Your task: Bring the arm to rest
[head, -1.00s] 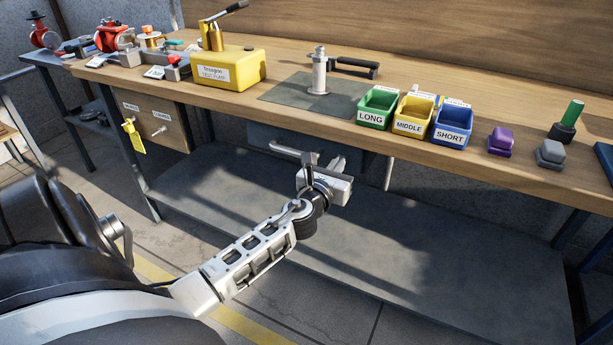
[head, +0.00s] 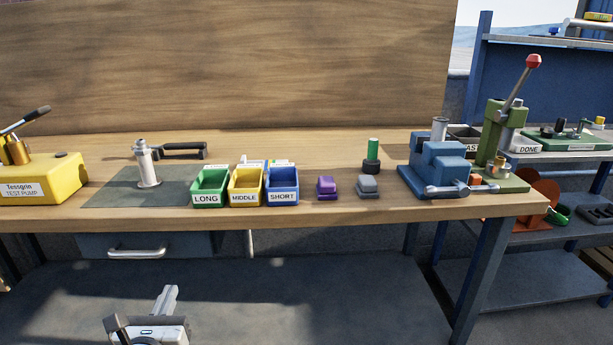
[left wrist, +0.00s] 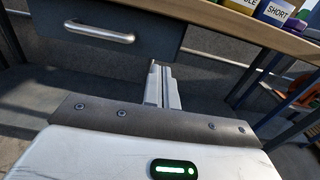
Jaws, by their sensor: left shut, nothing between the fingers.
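My left gripper (head: 167,299) shows at the bottom of the head view, low in front of the workbench (head: 340,212) and below its top. Its fingers are together with nothing between them. In the left wrist view the shut fingers (left wrist: 161,84) point ahead beneath the bench, to the right of the drawer handle (left wrist: 99,32) and apart from it. Most of my left arm is out of the head view. My right gripper is in neither view.
On the bench stand a yellow test pump (head: 42,180), a metal post on a plate (head: 146,165), green (head: 210,188), yellow (head: 245,187) and blue (head: 283,187) bins, and a blue vise (head: 436,165). A drawer (head: 178,245) hangs under the top. The lower shelf (head: 330,300) is clear.

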